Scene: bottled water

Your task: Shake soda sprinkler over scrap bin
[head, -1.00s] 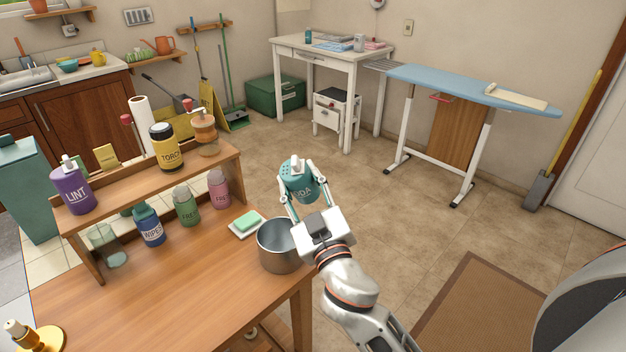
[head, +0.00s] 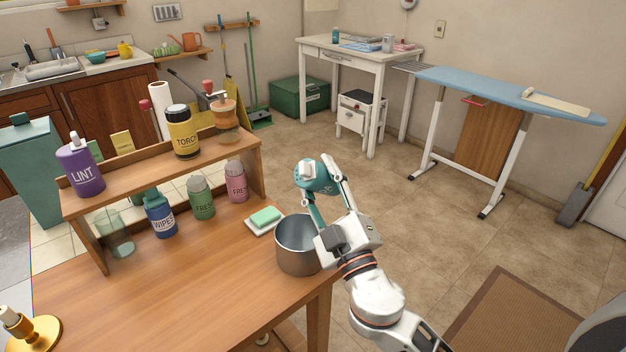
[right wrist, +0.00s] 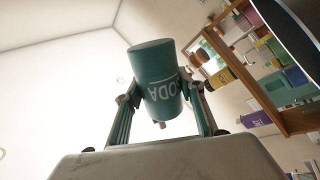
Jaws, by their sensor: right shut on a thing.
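The teal soda sprinkler (head: 313,178) is held in my right gripper (head: 318,186), which is shut on its sides. It is tilted in the head view, its white cap area facing up and left. In the right wrist view the sprinkler (right wrist: 156,85) sits between both fingers with its "SODA" lettering upside down. An open grey metal bin (head: 294,262), likely the scrap bin, stands at the table's right corner. The sprinkler is in the air, above and slightly right of the bin in the picture; I cannot tell if it is directly over the opening. My left gripper is out of view.
The wooden table (head: 190,290) has a raised shelf (head: 160,180) with the lint bottle (head: 80,170) and torch can (head: 183,135). Several bottles stand below. A green soap (head: 265,216) lies beside the bin. A teal trash bin (head: 32,170) stands left.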

